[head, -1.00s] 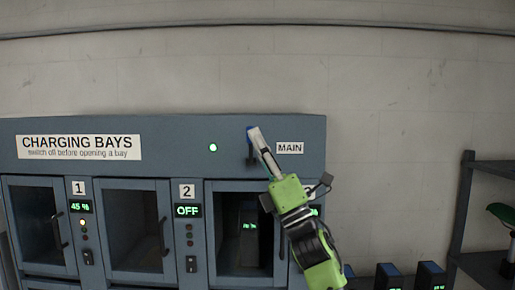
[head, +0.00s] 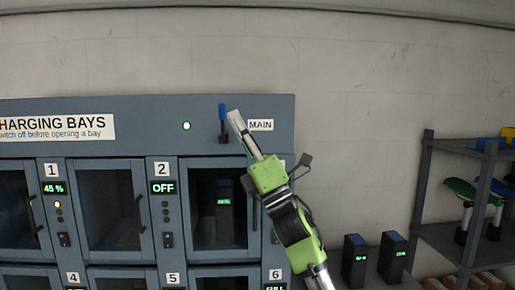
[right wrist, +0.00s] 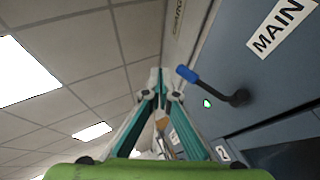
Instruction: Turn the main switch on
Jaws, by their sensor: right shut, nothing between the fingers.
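The main switch is a lever with a blue grip (head: 222,111) on a dark base, beside the MAIN label (head: 260,125) on the blue-grey cabinet. The lever points up in the head view. A green lamp (head: 187,126) to its left is lit. My right gripper (head: 234,117) is shut and empty, its tips just right of the blue grip. In the right wrist view the blue grip (right wrist: 187,74) is just right of my fingertips (right wrist: 160,77), with a small visible gap. My left gripper is not in view.
The charging bays have glass doors with handles; bay 2's display (head: 163,188) reads OFF, bay 1's (head: 54,188) 45 %. My right arm covers part of the right-hand bay. Battery packs (head: 355,262) and a shelf rack (head: 424,190) stand at right. The wall above is clear.

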